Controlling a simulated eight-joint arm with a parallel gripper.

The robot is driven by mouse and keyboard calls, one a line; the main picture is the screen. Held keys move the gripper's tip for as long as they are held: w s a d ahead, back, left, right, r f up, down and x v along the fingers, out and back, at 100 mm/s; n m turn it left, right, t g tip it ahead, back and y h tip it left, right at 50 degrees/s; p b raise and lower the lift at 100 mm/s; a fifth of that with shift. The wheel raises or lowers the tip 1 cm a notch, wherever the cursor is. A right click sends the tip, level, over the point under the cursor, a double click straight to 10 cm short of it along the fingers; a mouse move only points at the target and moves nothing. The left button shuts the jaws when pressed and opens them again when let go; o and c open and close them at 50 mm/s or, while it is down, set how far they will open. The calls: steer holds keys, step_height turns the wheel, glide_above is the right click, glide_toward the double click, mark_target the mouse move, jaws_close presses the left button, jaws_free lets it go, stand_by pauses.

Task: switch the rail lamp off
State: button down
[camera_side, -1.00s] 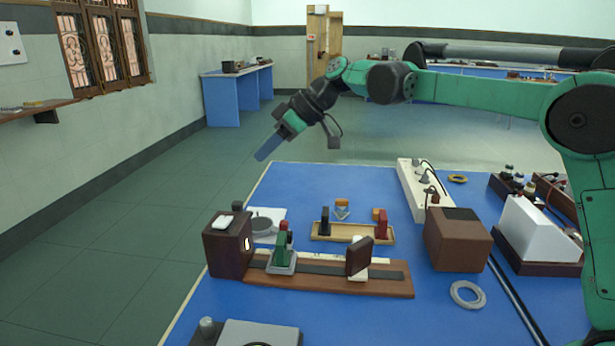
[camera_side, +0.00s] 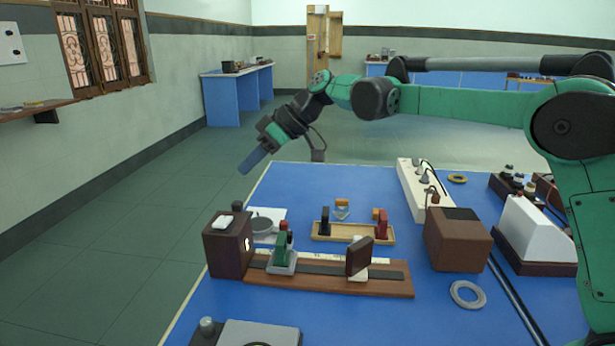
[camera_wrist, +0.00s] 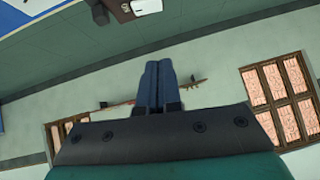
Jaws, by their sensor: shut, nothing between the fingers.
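The rail lamp (camera_side: 228,253) is a dark brown box at the left end of the wooden rail (camera_side: 390,286). My gripper (camera_side: 243,170) is above and behind the lamp, past the table's left edge, clear of everything. Its blue fingers (camera_wrist: 158,66) are together and empty in the wrist view.
A green-topped holder (camera_side: 283,250) and a dark screen (camera_side: 359,257) stand on the rail. Behind it are a wooden tray (camera_side: 350,235) and a white sheet with a grey disc (camera_side: 262,226). A brown box (camera_side: 457,239) stands right. The air above the lamp is clear.

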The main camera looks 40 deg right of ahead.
glide_above(217, 222)
steer(key=d, duration=0.2)
steer(key=f, duration=0.5)
steer(key=shift+s+a+f, duration=0.1)
steer(key=shift+s+f, duration=0.05)
steer(key=shift+s, duration=0.2)
steer(key=shift+s+f, duration=0.2)
steer(key=shift+f, duration=1)
steer(key=shift+a+f, duration=0.1)
steer(key=shift+f, duration=0.5)
steer(key=shift+s+f+t, duration=0.15)
steer(key=shift+f+t, duration=0.1)
steer(key=shift+t, duration=0.05)
steer(key=shift+w+d+r, duration=0.15)
steer(key=shift+w+d, duration=0.4)
steer(key=shift+w, duration=0.05)
steer(key=shift+r, duration=0.15)
